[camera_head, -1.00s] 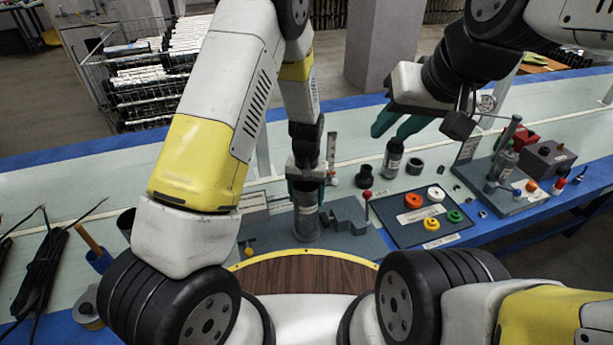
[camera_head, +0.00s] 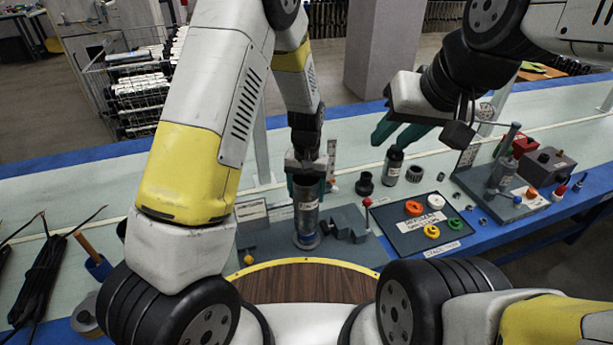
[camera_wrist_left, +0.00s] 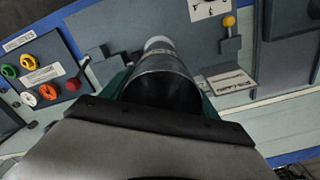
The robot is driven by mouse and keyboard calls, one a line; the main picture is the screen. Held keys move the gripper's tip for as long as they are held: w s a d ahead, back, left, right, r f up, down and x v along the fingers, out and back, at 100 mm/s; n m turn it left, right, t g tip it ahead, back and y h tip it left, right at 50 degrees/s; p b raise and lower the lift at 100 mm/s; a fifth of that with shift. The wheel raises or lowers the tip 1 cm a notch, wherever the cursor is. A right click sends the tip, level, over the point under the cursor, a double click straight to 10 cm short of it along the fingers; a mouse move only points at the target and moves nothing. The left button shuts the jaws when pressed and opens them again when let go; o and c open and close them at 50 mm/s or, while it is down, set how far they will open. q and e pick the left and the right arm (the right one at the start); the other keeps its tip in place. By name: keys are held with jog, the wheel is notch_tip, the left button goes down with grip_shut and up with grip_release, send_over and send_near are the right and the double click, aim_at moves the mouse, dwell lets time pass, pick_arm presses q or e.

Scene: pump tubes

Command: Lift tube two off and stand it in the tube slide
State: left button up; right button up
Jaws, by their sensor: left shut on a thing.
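My left gripper (camera_head: 306,184) is shut around the upper part of an upright grey tube (camera_head: 308,218) with a white label, too small to read. The tube's lower end is at a dark grey fixture (camera_head: 348,224); I cannot tell whether it touches. In the left wrist view the tube (camera_wrist_left: 165,80) shows its dark open end between the teal fingers, with a pale part at its far end. My right gripper (camera_head: 402,132) is open and empty above the bench.
Black cables (camera_head: 45,270) lie at the left.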

pick_arm(q)
notch_tip(320, 180, up, 14)
dwell(2.3)
jog(key=shift+f, duration=0.1)
